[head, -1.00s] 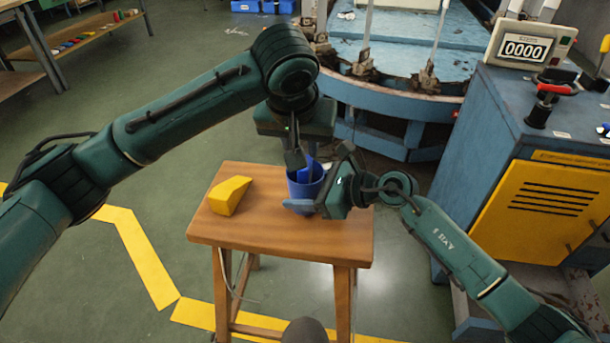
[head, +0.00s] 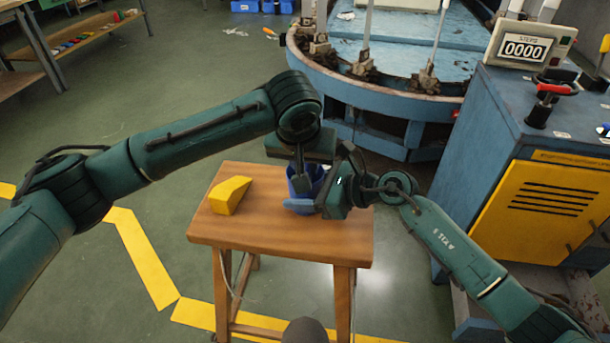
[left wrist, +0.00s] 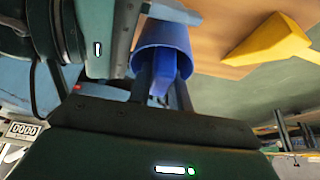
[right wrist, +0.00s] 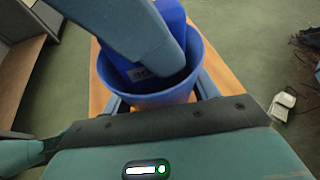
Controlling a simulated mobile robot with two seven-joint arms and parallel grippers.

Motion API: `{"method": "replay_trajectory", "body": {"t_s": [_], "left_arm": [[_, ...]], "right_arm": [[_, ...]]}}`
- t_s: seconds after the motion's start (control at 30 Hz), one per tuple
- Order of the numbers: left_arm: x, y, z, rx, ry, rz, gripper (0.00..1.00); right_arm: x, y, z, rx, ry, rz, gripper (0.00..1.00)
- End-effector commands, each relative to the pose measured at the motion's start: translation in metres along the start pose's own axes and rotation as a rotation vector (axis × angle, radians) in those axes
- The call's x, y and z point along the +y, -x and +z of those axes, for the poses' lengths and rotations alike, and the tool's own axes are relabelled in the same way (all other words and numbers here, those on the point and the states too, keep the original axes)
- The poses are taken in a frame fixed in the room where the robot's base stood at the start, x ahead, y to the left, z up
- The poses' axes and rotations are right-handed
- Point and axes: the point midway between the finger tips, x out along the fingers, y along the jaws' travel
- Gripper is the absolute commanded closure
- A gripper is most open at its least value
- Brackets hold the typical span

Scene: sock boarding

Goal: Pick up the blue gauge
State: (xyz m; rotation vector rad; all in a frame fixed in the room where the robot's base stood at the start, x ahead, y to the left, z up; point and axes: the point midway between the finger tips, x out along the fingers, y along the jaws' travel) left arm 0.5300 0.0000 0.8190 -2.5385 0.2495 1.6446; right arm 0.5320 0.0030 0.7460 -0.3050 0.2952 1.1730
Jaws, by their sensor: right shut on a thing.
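A blue cup (head: 294,187) stands on the wooden stool (head: 265,232). My right gripper (head: 312,206) is shut on the cup, with a finger on either side of its wall; the cup also shows in the right wrist view (right wrist: 152,99). The blue gauge (right wrist: 171,16) sticks up inside the cup, with a small dark label on it. My left gripper (head: 302,182) points down into the cup. In the left wrist view its fingers are apart on either side of the gauge (left wrist: 159,82). A finger hides part of the gauge in the right wrist view.
A yellow wedge (head: 230,194) lies on the stool to the left of the cup. A blue machine (head: 390,95) stands behind, and a blue cabinet with a counter (head: 525,48) stands at the right. The stool's front is clear.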

Motion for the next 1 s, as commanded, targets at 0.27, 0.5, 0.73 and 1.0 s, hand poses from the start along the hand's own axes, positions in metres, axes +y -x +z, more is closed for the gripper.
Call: {"method": "replay_trajectory", "body": {"t_s": [0.27,0.5,0.73,1.0], "left_arm": [[0.0,0.001,0.0,0.001,0.0,0.001,1.0],[0.0,0.004,-0.002,0.002,0.0,0.001,1.0],[0.001,0.041,-0.019,0.006,0.0,0.003,1.0],[0.001,0.109,-0.049,0.005,0.0,0.002,1.0]], "right_arm": [[0.0,0.0,-0.001,0.002,0.0,0.0,0.63],[0.0,0.0,-0.001,0.002,0.0,0.0,0.63],[0.0,0.0,-0.001,0.002,0.0,0.0,0.63],[0.0,0.0,-0.001,0.002,0.0,0.0,0.63]]}}
